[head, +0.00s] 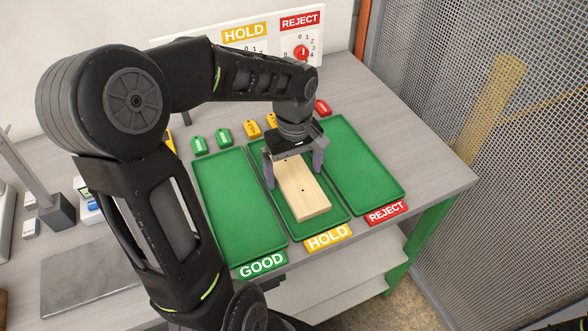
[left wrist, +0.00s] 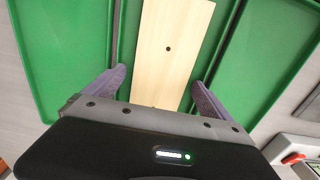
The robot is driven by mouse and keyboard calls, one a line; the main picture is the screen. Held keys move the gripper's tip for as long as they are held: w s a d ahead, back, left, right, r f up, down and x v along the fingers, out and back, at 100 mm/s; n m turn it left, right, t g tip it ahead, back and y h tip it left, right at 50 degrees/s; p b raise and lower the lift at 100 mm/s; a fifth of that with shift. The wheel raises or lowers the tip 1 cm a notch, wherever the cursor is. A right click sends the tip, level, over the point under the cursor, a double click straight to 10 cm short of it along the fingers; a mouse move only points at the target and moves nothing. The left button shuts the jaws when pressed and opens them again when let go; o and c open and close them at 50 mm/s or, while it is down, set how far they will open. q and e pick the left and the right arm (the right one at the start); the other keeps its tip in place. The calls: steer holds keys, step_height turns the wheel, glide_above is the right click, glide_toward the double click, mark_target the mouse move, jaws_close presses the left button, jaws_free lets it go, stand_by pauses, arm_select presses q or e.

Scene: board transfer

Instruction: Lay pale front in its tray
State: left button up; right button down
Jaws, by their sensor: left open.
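The pale front (head: 303,190) is a light wooden board with small dark holes. It lies in the green HOLD tray (head: 293,226), the middle of three trays. In the left wrist view the pale front (left wrist: 172,60) runs between my gripper's fingers. My left gripper (head: 294,175) is open over the board's far part, one finger on each side. In the left wrist view the left gripper (left wrist: 160,85) shows gaps between both fingers and the board. The far end of the board is hidden under the gripper. My right gripper is not in view.
The empty GOOD tray (head: 238,205) is to the left and the empty REJECT tray (head: 365,175) to the right. Small coloured tags (head: 223,136) stand behind the trays. A panel with dials (head: 300,52) stands at the back. A mesh fence (head: 500,130) is beyond the table's right edge.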

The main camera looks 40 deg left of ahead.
arm_select(q)
step_height(320, 180, up, 7)
steer(key=shift+r, duration=0.4)
stand_by(0.5)
